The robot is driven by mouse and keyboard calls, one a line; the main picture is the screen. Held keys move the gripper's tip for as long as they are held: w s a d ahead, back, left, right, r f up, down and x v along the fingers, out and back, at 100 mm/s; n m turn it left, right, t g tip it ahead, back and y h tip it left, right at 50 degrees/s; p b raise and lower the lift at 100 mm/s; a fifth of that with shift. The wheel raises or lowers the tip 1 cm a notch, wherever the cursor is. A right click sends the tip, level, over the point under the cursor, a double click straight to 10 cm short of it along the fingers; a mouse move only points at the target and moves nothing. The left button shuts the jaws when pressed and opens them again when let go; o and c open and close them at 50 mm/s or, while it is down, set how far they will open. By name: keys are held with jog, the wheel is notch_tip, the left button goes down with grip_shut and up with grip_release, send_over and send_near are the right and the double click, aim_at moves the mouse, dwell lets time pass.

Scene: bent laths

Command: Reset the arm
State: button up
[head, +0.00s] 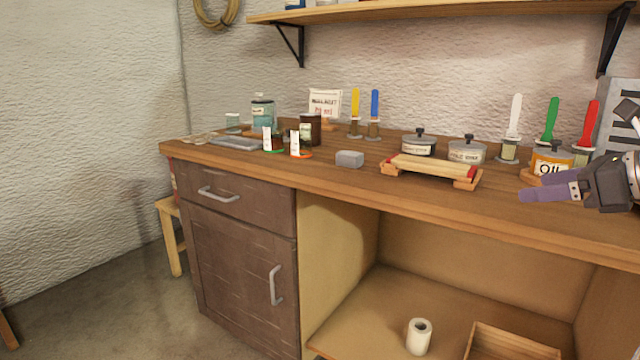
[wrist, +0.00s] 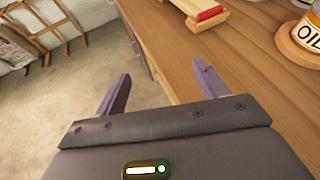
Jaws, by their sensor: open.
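My gripper (head: 550,193) is at the right of the head view, in front of the OIL jar and above the workbench's front part. In the wrist view, its two purple fingers (wrist: 160,88) are spread apart with nothing between them. The gap lies over the front edge of the wooden workbench (head: 330,181), with floor to the left. Most of my arm is outside the head view.
An OIL jar (head: 552,161) stands close behind my gripper. A wooden rack (head: 430,170) with laths is to its left. Upright coloured laths, including a red one (head: 588,124), stand behind. Two lidded pots, one grey (head: 467,149), sit mid-bench. A shelf (head: 430,12) hangs above.

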jog(key=s+a+f+n+g+h, duration=0.2)
jog(key=s+a+f+n, duration=0.2)
jog(key=a+f+n, duration=0.35)
jog(key=s+a+f+n+g+h, duration=0.1)
jog(key=s+a+f+n+g, duration=0.25)
jog(key=a+f+n, duration=0.4)
jog(key=s+a+f+n+h, duration=0.4)
jog(key=s+a+f+n, duration=0.1)
jog(key=s+f+n, duration=0.4)
jog(key=f+n, duration=0.2)
jog(key=n, duration=0.2)
jog(key=shift+s, duration=0.4)
